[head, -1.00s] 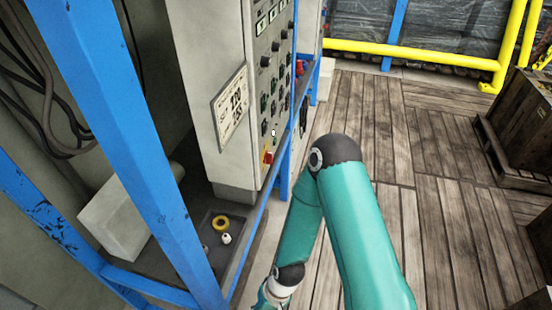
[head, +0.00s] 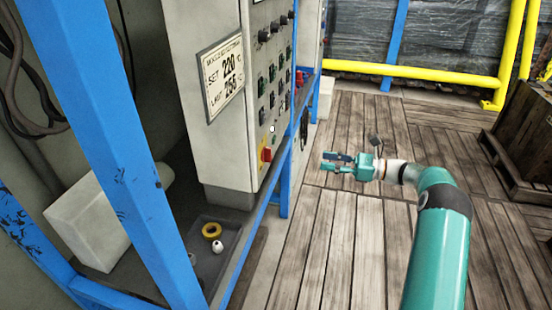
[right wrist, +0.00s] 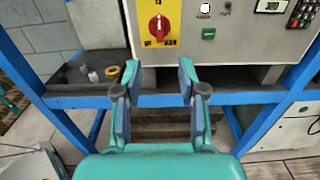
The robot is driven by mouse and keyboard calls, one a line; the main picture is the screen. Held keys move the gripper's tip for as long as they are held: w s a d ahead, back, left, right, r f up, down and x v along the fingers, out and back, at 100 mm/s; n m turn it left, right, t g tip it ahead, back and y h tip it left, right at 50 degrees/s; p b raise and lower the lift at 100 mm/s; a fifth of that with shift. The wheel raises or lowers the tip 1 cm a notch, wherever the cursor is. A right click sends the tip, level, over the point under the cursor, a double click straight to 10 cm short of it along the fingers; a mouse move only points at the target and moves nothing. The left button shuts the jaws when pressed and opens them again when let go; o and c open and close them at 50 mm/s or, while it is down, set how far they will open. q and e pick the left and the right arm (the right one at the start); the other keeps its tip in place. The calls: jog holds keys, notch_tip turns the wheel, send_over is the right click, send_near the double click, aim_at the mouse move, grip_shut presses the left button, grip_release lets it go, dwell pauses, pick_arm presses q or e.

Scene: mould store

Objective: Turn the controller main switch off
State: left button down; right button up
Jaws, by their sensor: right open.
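The controller (head: 215,110) is a pale grey cabinet in a blue frame. Its main switch (head: 266,154) is a red knob on a yellow plate, low on the cabinet's front. In the right wrist view the main switch (right wrist: 158,25) shows at top centre, its red handle pointing upright. My right gripper (head: 330,161) is open and empty in the head view, to the right of the switch and apart from it. In the right wrist view its two fingers (right wrist: 160,80) are spread below the switch. My left gripper is not in view.
A blue post (head: 110,110) stands left of the cabinet. A shelf tray (head: 205,260) holds a yellow ring (head: 211,230) and a small white item (head: 217,247). A yellow rail (head: 420,74) and a wooden crate (head: 530,130) stand beyond. The plank floor between is clear.

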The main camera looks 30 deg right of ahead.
aim_at(271, 152)
jog(key=x, duration=1.6)
jog(key=shift+w+a, duration=0.15)
jog(key=shift+a, duration=0.1)
grip_shut()
